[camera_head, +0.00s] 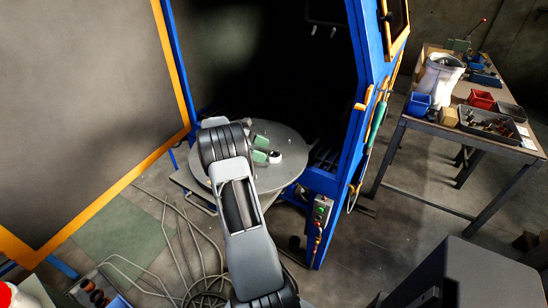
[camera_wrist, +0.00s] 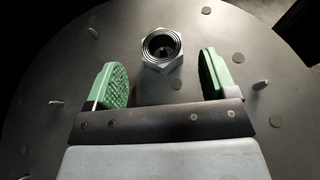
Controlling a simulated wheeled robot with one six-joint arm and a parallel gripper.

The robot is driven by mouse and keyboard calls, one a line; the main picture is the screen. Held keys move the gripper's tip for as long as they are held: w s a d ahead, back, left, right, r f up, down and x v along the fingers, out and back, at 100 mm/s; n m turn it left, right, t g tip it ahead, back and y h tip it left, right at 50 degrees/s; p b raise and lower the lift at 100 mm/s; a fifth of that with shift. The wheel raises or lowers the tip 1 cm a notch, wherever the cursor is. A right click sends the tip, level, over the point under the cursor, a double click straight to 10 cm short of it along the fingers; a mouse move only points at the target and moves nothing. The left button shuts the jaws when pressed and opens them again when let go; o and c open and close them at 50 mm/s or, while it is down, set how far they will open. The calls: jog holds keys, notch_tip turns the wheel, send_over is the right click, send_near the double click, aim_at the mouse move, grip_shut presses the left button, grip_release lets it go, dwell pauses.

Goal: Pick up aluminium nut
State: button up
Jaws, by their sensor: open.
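The aluminium nut (camera_wrist: 162,50) is a silvery hexagonal piece with a round threaded opening, standing on the grey round table in the wrist view. In the head view the nut (camera_head: 275,157) shows small and pale beside my gripper. My gripper (camera_wrist: 162,75) is open, with a green pad on each side. The nut lies between the lines of the two fingers, towards and slightly beyond their tips, and no pad touches it. In the head view my gripper (camera_head: 265,149) is over the round table, partly hidden by my arm.
The round table (camera_head: 291,175) has short upright pins and dark holes around the nut. It sits inside a blue-framed cabinet (camera_head: 352,140) with an open door (camera_head: 85,110) at left. A workbench (camera_head: 470,135) with bins stands at right. Cables lie on the floor.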

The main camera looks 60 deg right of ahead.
aim_at(279, 155)
jog(key=shift+x, duration=2.2)
jog(key=shift+a, duration=0.1)
jog(key=shift+c, duration=0.4)
jog(key=c, duration=0.9)
jog(key=shift+r, duration=0.15)
jog(key=shift+c, duration=0.2)
